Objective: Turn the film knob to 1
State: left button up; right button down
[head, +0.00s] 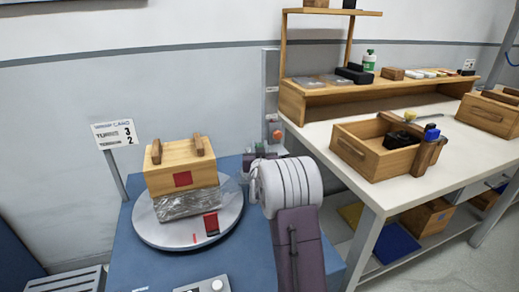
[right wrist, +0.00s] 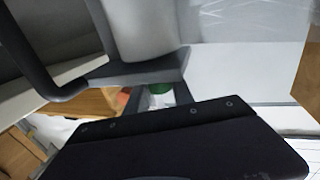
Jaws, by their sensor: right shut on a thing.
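My right gripper (head: 258,157) is at the lower part of the grey upright mast (head: 271,95), beyond the blue table. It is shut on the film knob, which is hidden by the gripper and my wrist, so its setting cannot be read. In the right wrist view, dark gripper parts (right wrist: 185,145) fill the lower half and the fingertips are not clear. My left gripper is not in view.
A wrapped wooden crate (head: 180,167) stands on a grey turntable (head: 150,228). A card sign (head: 116,134) stands behind it. A panel with a white knob (head: 217,286) is at the front edge. A white workbench (head: 473,155) with wooden boxes is on the right.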

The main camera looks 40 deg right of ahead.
jog(key=shift+d+f+n+t+y+b, duration=0.15)
jog(key=shift+n+t+y+b, duration=0.45)
jog(key=shift+y, duration=0.3)
jog(key=n+t+y, duration=0.1)
jog(key=n+y, duration=0.1)
jog(key=y, duration=0.1)
jog(key=shift+r+p, duration=0.2)
jog(key=shift+p, duration=0.15)
jog(key=shift+f+n+t+y, duration=0.1)
jog(key=shift+n+t+y, duration=0.2)
jog(key=shift+n+y, duration=0.35)
jog(key=shift+f+n+y+b, duration=0.15)
jog(key=shift+n+y+b, duration=0.6)
jog(key=shift+y+b, duration=0.4)
jog(key=shift+r+n+t+y+b, duration=0.2)
jog(key=shift+n+t+y+b, duration=0.15)
jog(key=shift+y+b, duration=0.35)
jog(key=c, duration=1.1)
grip_release()
